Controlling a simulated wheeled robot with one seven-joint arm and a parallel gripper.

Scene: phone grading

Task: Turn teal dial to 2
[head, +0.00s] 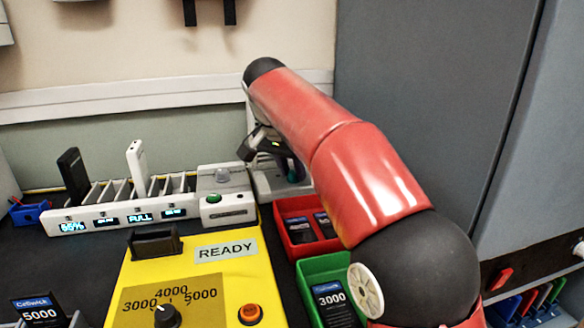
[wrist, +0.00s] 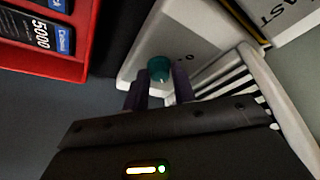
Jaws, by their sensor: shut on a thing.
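The teal dial (wrist: 160,66) is a small round knob on a light grey panel (wrist: 185,25) in the wrist view. My gripper (wrist: 158,88) has its two dark purple fingers on either side of the dial and is shut on it. A small dark mark that looks like a 0 shows on the panel beside the dial. I cannot make out the dial's pointer or its setting. In the head view my gripper (head: 292,170) is at the grey-white unit (head: 276,188) by the back wall, and my arm hides most of that unit.
A red bin (head: 283,206) with dark phones stands in front of the unit, and a green bin (head: 310,271) nearer. A yellow machine (head: 240,277) reading READY is to the left. Behind it are a white slotted rack (head: 100,217) and a small grey box (head: 228,210).

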